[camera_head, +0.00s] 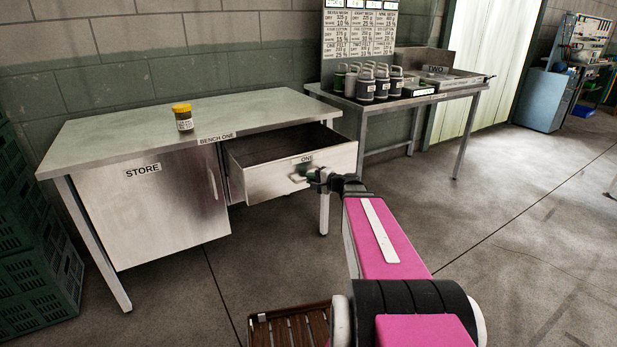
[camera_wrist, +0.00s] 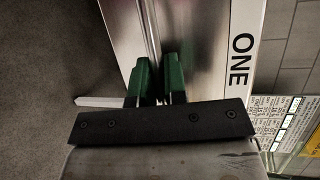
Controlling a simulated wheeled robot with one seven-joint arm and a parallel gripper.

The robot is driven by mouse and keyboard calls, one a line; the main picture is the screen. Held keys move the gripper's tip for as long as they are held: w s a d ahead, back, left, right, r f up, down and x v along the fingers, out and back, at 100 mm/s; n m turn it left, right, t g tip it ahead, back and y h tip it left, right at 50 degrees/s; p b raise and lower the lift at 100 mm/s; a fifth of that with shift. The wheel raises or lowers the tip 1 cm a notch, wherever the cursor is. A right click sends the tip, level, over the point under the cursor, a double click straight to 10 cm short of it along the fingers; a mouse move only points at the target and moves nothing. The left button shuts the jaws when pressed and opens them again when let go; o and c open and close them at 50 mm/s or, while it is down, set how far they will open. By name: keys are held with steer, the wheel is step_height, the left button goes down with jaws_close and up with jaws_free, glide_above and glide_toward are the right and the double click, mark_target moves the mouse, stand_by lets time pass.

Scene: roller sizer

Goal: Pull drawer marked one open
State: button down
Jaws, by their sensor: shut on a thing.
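The drawer marked ONE (camera_head: 270,181) stands pulled out from under the right part of the metal bench (camera_head: 120,131). Its inside shows dark, and I see nothing in it. My gripper (camera_head: 311,177) is at the drawer front, just below the ONE label. In the wrist view my gripper (camera_wrist: 159,75) has its two green fingers on either side of the bar handle (camera_wrist: 152,30), shut on it. The drawer front (camera_wrist: 215,45) with the black word ONE fills the middle of that view.
A yellow-lidded jar (camera_head: 183,118) stands on the bench. The STORE door (camera_head: 150,205) is shut, left of the drawer. Green crates (camera_head: 35,260) are stacked at far left. A wooden slatted thing (camera_head: 290,328) lies low in front. A second table (camera_head: 440,90) holds several canisters. Floor at right is clear.

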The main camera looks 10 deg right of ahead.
steer(key=shift+s+d, duration=0.1)
steer(key=shift+s, duration=0.15)
steer(key=c, duration=1.2)
jaws_free()
steer(key=v, duration=1)
steer(key=shift+s+d, duration=0.3)
